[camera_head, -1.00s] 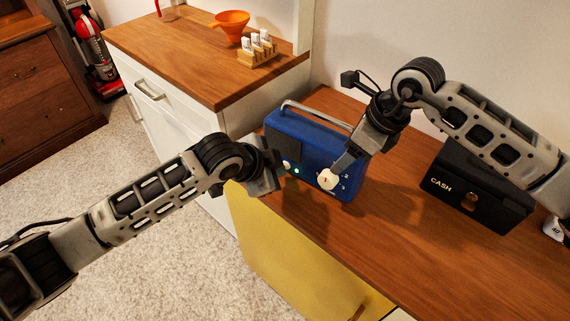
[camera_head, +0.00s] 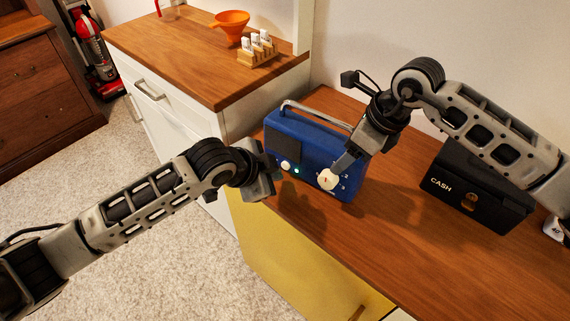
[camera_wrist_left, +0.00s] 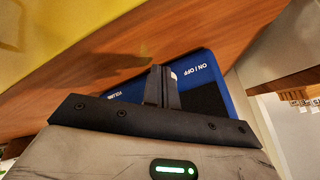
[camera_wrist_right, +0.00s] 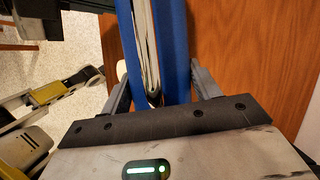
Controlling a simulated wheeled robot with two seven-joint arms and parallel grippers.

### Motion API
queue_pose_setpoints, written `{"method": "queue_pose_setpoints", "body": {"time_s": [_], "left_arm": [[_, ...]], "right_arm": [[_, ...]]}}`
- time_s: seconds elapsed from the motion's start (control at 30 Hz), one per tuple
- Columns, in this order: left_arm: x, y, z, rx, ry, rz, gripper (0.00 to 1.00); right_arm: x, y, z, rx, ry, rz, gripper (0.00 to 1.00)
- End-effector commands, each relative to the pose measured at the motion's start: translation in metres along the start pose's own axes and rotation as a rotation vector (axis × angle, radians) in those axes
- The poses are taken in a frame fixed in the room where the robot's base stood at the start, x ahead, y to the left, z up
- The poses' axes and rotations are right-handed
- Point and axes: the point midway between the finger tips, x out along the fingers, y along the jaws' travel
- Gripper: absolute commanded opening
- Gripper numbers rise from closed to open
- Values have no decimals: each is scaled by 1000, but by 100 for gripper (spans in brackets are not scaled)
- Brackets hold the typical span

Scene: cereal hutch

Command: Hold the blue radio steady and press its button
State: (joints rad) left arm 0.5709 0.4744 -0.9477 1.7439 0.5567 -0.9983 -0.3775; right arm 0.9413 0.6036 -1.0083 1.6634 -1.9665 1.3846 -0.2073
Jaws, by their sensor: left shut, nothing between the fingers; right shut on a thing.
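The blue radio (camera_head: 318,136) stands upright on the wooden counter, its front with a dark speaker panel, white knobs and a lit green light (camera_head: 296,170). My right gripper (camera_head: 348,162) is shut on the radio's right end; its view shows a finger on each side of the blue body (camera_wrist_right: 173,50). My left gripper (camera_head: 275,171) is shut and empty in front of the radio's lower left front. In the left wrist view its closed fingers (camera_wrist_left: 162,86) cover part of the front between the "ON | OFF" and "VOLUME" labels. Whether they touch the button cannot be told.
A black cash box (camera_head: 474,188) stands right of the radio, under my right arm. The counter (camera_head: 400,245) is clear in front. A higher cabinet at left carries an orange funnel (camera_head: 231,24) and a wooden rack (camera_head: 258,52) with white items. A yellow door (camera_head: 290,265) is below the counter.

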Motion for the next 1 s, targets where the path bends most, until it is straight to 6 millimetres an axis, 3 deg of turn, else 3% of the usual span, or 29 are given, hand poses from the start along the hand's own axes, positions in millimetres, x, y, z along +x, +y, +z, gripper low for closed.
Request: {"method": "queue_pose_setpoints", "body": {"time_s": [0.5,1.0], "left_arm": [[-32,24,24,0,-2,0,0],[-34,25,25,0,-1,0,0]], "right_arm": [[2,1,-1,-1,3,4,21],[2,1,-1,-1,3,4,21]]}}
